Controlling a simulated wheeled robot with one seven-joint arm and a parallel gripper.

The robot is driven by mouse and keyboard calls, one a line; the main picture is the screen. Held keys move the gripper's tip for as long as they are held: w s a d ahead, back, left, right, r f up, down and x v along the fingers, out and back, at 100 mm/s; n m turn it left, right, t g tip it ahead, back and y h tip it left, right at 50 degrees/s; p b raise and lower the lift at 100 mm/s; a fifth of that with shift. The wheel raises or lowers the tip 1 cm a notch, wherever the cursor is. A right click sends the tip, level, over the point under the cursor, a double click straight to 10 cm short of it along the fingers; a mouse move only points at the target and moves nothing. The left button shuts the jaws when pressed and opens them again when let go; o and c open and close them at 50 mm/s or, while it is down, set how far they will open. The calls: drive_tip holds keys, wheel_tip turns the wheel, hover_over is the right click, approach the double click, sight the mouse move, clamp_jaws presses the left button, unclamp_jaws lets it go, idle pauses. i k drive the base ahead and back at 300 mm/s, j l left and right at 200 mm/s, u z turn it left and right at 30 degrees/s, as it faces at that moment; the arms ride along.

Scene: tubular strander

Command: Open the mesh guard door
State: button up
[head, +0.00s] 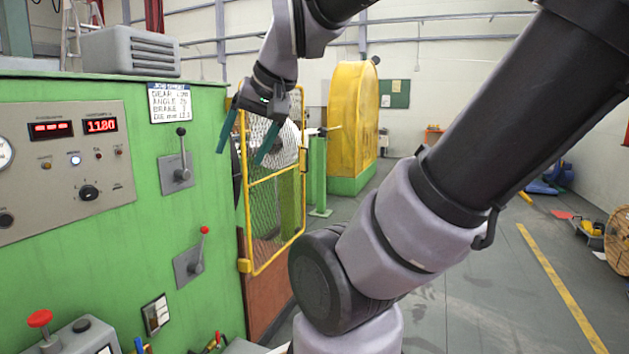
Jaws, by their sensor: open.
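The mesh guard door (273,205) has a yellow tube frame with wire mesh. It stands beside the green machine cabinet, with its left edge close to the cabinet's right side. I cannot tell for sure whether it is fully closed. A yellow fitting (244,265) shows at its lower left. My gripper (241,152) is open, with two dark green fingers pointing down. In the picture it overlaps the door's upper left part. No contact can be made out.
The green cabinet (215,270) fills the left, with a lever (180,160), a red-knobbed lever (200,252) and a control panel (75,205). A yellow guard housing (350,110) stands behind the door. Open floor (480,290) lies to the right, with a wooden reel (618,240).

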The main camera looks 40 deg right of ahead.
sight(301, 164)
drive_tip(key=z, duration=0.8)
drive_tip(key=i+l, duration=0.25)
drive_tip(key=i, duration=0.25)
drive_tip(key=i+l, duration=0.2)
drive_tip(key=i, duration=0.35)
drive_tip(key=i+l, duration=0.25)
drive_tip(key=i, duration=0.25)
drive_tip(key=i+l, duration=0.2)
drive_tip(key=i, duration=0.35)
drive_tip(key=i+l, duration=0.25)
drive_tip(key=i, duration=0.25)
drive_tip(key=i+j+u, duration=0.05)
